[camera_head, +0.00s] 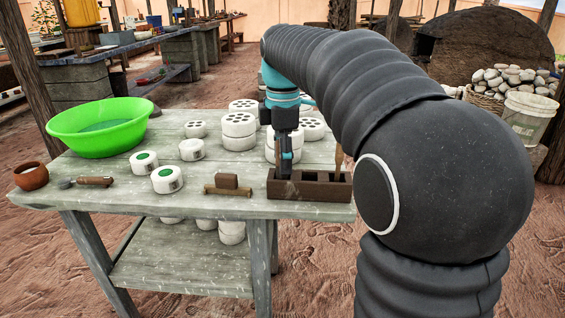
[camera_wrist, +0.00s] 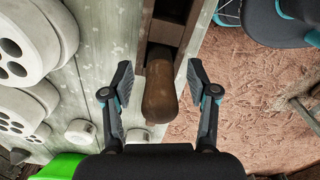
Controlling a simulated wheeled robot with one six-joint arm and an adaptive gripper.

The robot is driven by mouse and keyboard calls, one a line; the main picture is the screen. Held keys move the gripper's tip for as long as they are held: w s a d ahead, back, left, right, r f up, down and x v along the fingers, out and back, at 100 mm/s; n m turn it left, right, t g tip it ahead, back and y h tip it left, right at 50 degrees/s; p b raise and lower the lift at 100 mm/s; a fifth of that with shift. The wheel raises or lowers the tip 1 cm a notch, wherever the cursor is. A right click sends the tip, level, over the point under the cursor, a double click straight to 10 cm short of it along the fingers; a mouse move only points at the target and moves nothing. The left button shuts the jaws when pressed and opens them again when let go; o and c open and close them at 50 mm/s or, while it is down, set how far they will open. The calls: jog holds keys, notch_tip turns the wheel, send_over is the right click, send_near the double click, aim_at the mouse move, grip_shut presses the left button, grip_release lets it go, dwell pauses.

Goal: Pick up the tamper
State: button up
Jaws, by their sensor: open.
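The tamper, a rounded brown wooden piece (camera_wrist: 160,92), shows in the wrist view between my spread fingers, rising toward the camera from a dark wooden box (camera_wrist: 166,32). Clear gaps show on both sides of it. In the head view my gripper (camera_head: 285,168) points down over the left part of the box (camera_head: 320,190) at the table's front right edge. An upright wooden handle (camera_head: 339,160) stands at the box's right end; I cannot tell if it is the same piece. My gripper is open and empty, and it hides part of the box.
The table (camera_head: 120,187) also bears a green basin (camera_head: 100,128), white pierced discs (camera_head: 238,128), white round pots (camera_head: 167,178), a clay bowl (camera_head: 30,176) and a wooden block tool (camera_head: 227,186). Some stand close behind the box. Open ground lies in front.

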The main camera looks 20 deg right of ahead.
jog(key=shift+f, duration=0.55)
grip_shut()
jog(key=shift+r, duration=0.15)
jog(key=shift+r, duration=0.6)
notch_tip(320, 180, up, 3)
jog(key=shift+f+p, duration=0.2)
jog(key=shift+p, duration=0.15)
jog(key=s+d+r, duration=0.6)
jog(key=s+r, duration=0.1)
jog(key=s, duration=0.3)
